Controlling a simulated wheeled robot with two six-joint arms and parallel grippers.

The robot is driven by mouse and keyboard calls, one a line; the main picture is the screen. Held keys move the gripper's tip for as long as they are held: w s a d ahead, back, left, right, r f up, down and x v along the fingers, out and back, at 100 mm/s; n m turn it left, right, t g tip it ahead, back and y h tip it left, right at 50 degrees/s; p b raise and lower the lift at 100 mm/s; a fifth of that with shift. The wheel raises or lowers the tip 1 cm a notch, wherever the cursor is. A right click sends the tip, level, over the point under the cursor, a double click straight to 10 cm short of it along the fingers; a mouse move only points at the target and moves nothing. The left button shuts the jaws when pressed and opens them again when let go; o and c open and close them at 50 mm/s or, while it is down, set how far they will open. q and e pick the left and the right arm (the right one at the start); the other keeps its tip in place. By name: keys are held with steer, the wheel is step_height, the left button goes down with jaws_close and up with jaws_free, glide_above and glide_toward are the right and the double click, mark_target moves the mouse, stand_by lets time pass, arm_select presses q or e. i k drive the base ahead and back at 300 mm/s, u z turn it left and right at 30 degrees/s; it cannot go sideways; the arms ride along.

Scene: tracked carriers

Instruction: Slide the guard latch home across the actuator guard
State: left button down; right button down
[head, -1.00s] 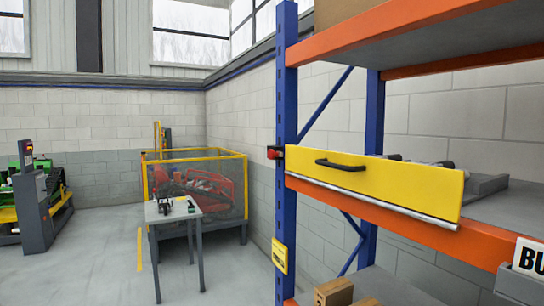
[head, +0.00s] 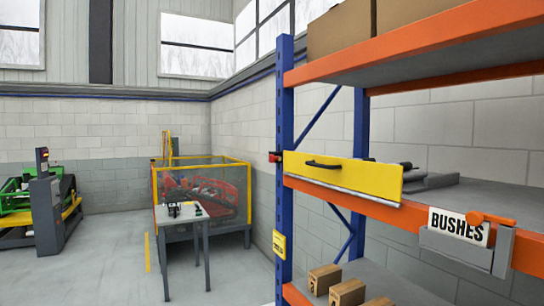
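A yellow guard panel (head: 345,176) with a black handle (head: 323,164) stands along the front of the rack's middle shelf. A grey strip runs along its lower edge. A small red and black part (head: 274,157), which may be the latch, sits on the blue post at the panel's left end. It is too small to tell its position exactly. Dark and grey cylindrical parts (head: 405,166) show behind the panel's right end, mostly hidden. Neither of my grippers is in view.
The rack has a blue post (head: 285,120) and orange beams. A BUSHES label (head: 459,226) is on a grey holder at right, with an orange handle-like part (head: 490,219) beside it. Cartons stand below. A grey table (head: 180,220) and fenced yellow cage are left; floor between is clear.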

mark_target(272, 158)
steer(key=k, duration=0.75)
steer(key=u, duration=0.6)
steer(key=i, duration=1.75)
steer(key=z, duration=0.8)
